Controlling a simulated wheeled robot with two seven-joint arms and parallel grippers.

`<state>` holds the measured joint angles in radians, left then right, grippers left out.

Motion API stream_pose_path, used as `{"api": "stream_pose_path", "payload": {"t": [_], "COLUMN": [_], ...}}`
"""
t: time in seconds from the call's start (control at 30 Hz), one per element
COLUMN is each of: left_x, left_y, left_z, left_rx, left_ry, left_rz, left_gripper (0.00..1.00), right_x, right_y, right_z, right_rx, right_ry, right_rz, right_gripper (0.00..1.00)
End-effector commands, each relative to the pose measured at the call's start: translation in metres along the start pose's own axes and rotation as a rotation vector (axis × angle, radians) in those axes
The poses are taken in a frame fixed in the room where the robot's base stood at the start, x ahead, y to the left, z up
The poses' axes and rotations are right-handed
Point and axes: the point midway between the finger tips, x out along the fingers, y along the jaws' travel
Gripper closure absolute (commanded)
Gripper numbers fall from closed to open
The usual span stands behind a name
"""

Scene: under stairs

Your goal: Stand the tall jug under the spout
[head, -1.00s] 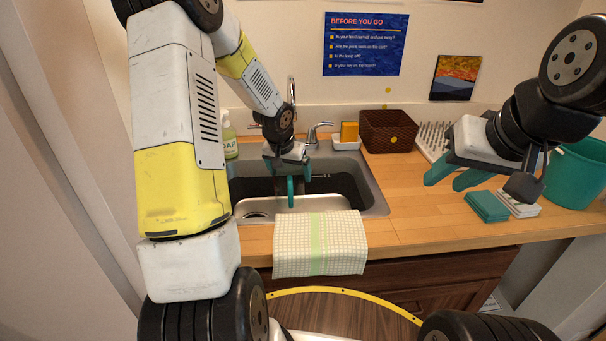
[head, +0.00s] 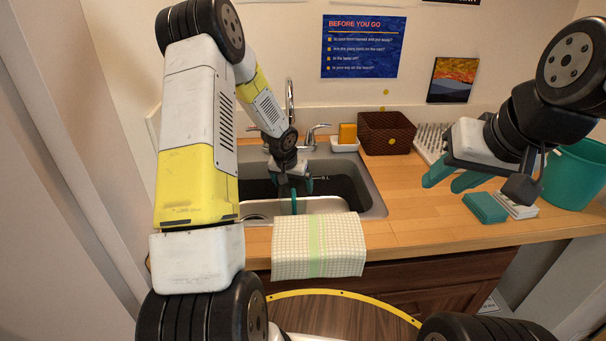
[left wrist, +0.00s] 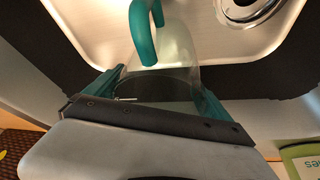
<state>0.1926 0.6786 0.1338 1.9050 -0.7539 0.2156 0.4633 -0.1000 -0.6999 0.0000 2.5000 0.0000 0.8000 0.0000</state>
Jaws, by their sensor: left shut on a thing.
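The tall jug (left wrist: 178,48) is clear with a teal handle (left wrist: 145,32). In the left wrist view it stands between the teal fingers of my left gripper (left wrist: 158,88), which is shut on it. In the head view my left gripper (head: 292,180) is low over the sink (head: 372,195); the handle shows below it, and the arm hides most of the jug. I cannot tell whether the jug touches the sink floor. The tap (head: 312,137) rises behind the gripper, its spout partly hidden. My right gripper (head: 448,182) is open and empty above the counter.
A checked towel (head: 318,246) hangs over the front edge. A brown basket (head: 386,132), a sponge (head: 347,133) in a dish and a drying rack (head: 430,140) stand behind.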

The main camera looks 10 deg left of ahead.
Motion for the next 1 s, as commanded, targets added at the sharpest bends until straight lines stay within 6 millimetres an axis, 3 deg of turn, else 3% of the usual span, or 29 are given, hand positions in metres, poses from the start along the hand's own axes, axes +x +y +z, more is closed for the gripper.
{"api": "stream_pose_path", "payload": {"t": [0.1, 0.13, 0.17, 0.43, 0.57, 1.0], "left_x": [0.003, 0.003, 0.003, 0.001, -0.011, -0.099], "left_y": [0.001, 0.001, 0.001, 0.0, -0.001, -0.001], "left_z": [0.001, 0.002, 0.001, 0.001, -0.001, -0.001], "left_rx": [0.001, 0.001, 0.001, 0.0, -0.003, -0.002], "left_ry": [-0.001, -0.001, -0.001, 0.0, 0.002, 0.003], "left_rz": [0.0, 0.0, 0.0, 0.0, -0.001, -0.002], "left_gripper": [0.8, 0.05, 0.0, 0.0, 0.0, 0.0], "right_x": [0.0, 0.0, 0.0, 0.0, 0.0, 0.0], "right_y": [0.0, 0.0, 0.0, 0.0, 0.0, 0.0], "right_z": [0.0, 0.0, 0.0, 0.0, 0.0, 0.0], "right_rx": [0.0, 0.0, 0.0, 0.0, 0.0, 0.0], "right_ry": [0.0, 0.0, 0.0, 0.0, 0.0, 0.0], "right_rz": [0.0, 0.0, 0.0, 0.0, 0.0, 0.0], "right_gripper": [0.64, 0.64, 0.64, 0.64, 0.64, 0.64]}}
